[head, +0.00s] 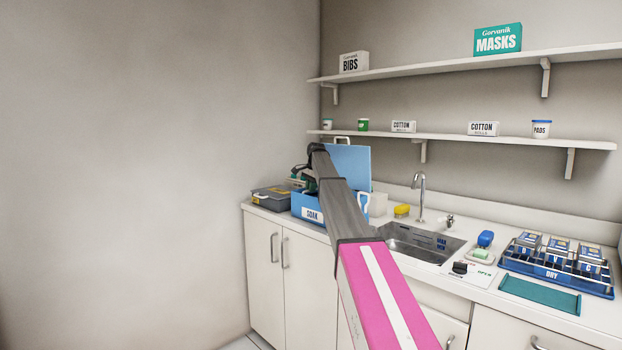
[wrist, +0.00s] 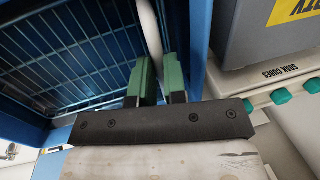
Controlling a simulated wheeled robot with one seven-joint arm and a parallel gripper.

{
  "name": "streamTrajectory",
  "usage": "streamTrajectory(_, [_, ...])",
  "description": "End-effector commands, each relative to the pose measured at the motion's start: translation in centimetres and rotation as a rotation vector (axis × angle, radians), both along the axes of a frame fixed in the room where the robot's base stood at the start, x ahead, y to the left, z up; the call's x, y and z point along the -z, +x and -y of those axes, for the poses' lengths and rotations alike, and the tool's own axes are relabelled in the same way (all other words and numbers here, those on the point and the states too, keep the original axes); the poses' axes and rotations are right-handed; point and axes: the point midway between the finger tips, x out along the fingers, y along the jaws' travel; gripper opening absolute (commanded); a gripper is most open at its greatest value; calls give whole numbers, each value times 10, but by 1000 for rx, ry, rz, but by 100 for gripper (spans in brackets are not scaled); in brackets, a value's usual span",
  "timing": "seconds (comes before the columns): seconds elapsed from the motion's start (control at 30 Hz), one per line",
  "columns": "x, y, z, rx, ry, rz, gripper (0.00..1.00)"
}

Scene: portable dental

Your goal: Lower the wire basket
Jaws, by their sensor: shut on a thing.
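The wire basket (wrist: 62,48) shows in the wrist view as a dark grid within the blue walls of the soak tub. The tub (head: 330,217), labelled SOAK, stands on the counter in the head view, its blue lid (head: 352,167) upright behind it. My gripper (wrist: 160,70) has green fingers shut on a pale handle bar (wrist: 151,32) at the basket's side. In the head view my gripper (head: 298,178) is at the tub's left end, partly hidden by my arm. A white handle (head: 364,203) shows at the tub's right end. The basket's depth in the tub cannot be told.
A grey box (head: 271,198) stands close left of the tub; its yellow label shows in the wrist view (wrist: 292,10). Right of the tub are a yellow item (head: 402,211), the sink (head: 425,243) and the DRY rack (head: 560,277). A shelf (head: 470,139) hangs above.

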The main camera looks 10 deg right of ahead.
Motion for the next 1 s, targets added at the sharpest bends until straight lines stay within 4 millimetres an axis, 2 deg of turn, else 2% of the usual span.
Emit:
streamTrajectory(0.03, [10,-1,0,0,-1,-3,0])
streamTrajectory(0.1, [14,-1,0,0,-2,-2,0])
streamTrajectory(0.33, [15,-1,0,0,-2,-5,0])
streamTrajectory(0.4, [15,-1,0,0,-2,-5,29])
streamTrajectory(0.43, [15,-1,0,0,-2,-4,38])
streamTrajectory(0.77, [12,-1,0,0,-1,-2,38])
streamTrajectory(1.0, [-6,-3,2,0,-1,1,38])
